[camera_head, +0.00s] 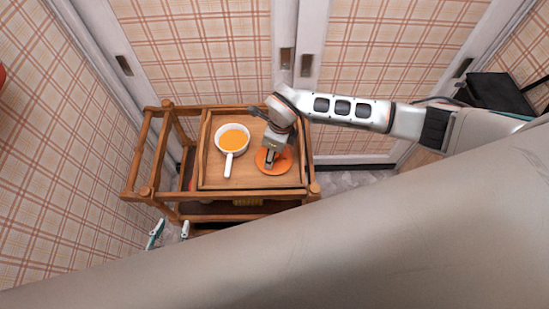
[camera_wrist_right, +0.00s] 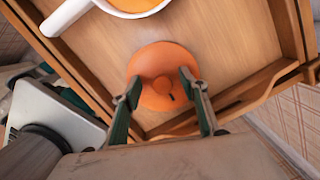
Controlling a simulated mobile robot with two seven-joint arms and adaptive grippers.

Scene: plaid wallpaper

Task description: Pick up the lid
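The orange lid (camera_head: 278,165) is a round disc with a knob, lying on the wooden tray on the right side of the cart. It also shows in the right wrist view (camera_wrist_right: 160,66), its knob facing the camera.
A white pan (camera_head: 228,166) with orange contents stands left of the lid, its handle toward the front. The tray (camera_head: 204,180) has a raised rim and sits on a wooden cart (camera_head: 133,178) with rails and posts. White-framed plaid doors are close behind.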

